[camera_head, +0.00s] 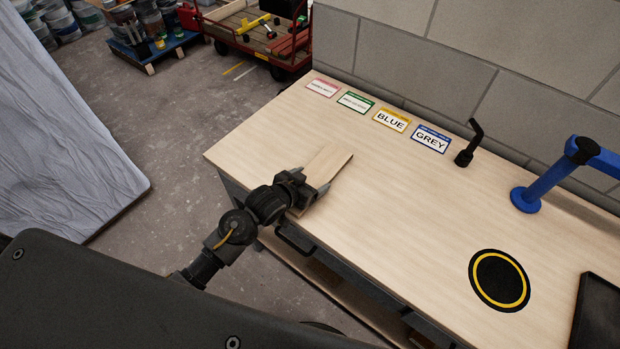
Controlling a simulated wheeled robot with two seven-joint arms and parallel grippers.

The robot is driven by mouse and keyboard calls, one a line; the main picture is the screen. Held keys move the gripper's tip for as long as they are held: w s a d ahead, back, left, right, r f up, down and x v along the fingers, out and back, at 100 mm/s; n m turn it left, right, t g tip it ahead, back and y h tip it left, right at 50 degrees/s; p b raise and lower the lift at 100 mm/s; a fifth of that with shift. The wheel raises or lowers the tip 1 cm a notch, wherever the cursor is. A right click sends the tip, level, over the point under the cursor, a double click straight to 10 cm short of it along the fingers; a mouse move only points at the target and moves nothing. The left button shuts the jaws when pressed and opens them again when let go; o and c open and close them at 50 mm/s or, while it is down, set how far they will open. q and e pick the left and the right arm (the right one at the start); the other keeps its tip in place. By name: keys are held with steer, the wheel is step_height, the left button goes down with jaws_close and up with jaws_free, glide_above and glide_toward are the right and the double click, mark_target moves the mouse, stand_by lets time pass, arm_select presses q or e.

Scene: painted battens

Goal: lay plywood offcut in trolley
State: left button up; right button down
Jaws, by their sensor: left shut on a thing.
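The plywood offcut (328,167) is a small flat pale wooden board at the near left edge of the workbench. My left gripper (311,189) is shut on it, and the board sticks out beyond the fingers. I cannot tell whether the board touches the bench top or is held just above it. The trolley (273,59) is a red cart with a wooden deck on the floor at the top of the view. Several things lie on its deck, among them a yellow tool and a red item. My right gripper is not in view.
The workbench (400,215) bears several label cards (391,120), a black bent rod (468,143), a blue stand (545,185) and a black disc with a yellow ring (499,281). A grey-white sheeted slab (60,140) stands at left. Paint buckets on a blue pallet (150,50) are behind. Floor between is clear.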

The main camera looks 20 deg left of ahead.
arm_select(q)
steer(key=shift+f, duration=0.15)
steer(key=o, duration=1.1)
